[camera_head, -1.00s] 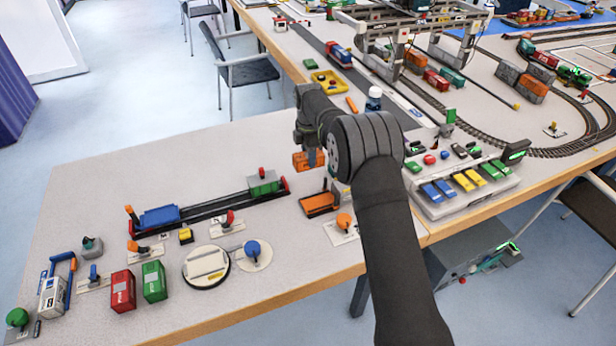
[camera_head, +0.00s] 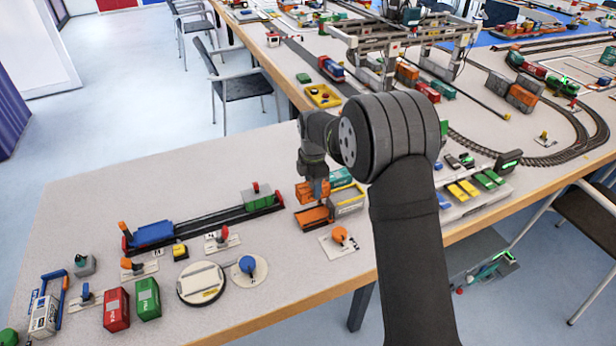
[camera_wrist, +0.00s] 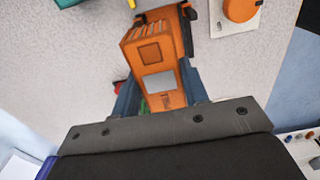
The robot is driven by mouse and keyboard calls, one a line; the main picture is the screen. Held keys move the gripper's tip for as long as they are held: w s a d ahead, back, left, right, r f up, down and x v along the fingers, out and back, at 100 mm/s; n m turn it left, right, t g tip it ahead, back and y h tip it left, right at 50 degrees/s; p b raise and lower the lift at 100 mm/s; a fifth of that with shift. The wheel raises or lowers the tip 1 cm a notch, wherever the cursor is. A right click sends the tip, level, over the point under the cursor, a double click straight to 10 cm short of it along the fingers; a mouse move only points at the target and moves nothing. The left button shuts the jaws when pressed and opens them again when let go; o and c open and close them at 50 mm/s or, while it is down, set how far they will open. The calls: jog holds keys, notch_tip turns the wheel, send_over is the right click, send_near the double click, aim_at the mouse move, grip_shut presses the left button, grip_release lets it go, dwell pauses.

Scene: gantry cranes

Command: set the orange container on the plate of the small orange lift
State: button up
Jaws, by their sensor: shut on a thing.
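The orange container (camera_head: 304,192) is held in my gripper (camera_head: 316,188), just above and behind the small orange lift (camera_head: 314,217) in the head view. In the wrist view the container (camera_wrist: 152,52) sits between the two fingers of my gripper (camera_wrist: 160,97), its ribbed end pointing away. Part of the lift (camera_wrist: 187,20), with a dark frame, shows beyond the container and is mostly hidden by it. I cannot tell whether the container touches the plate.
A grey-and-yellow open bin (camera_head: 347,203) and a teal container (camera_head: 340,177) stand right beside the lift. A lever with an orange knob (camera_head: 340,234) is in front.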

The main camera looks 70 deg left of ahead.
jog(key=shift+s+d, duration=0.1)
jog(key=shift+d, duration=0.55)
jog(key=shift+f, duration=2.9)
jog(key=shift+f, duration=0.75)
jog(key=o, duration=1)
jog(key=shift+r, duration=3.5)
jog(key=shift+f, duration=0.1)
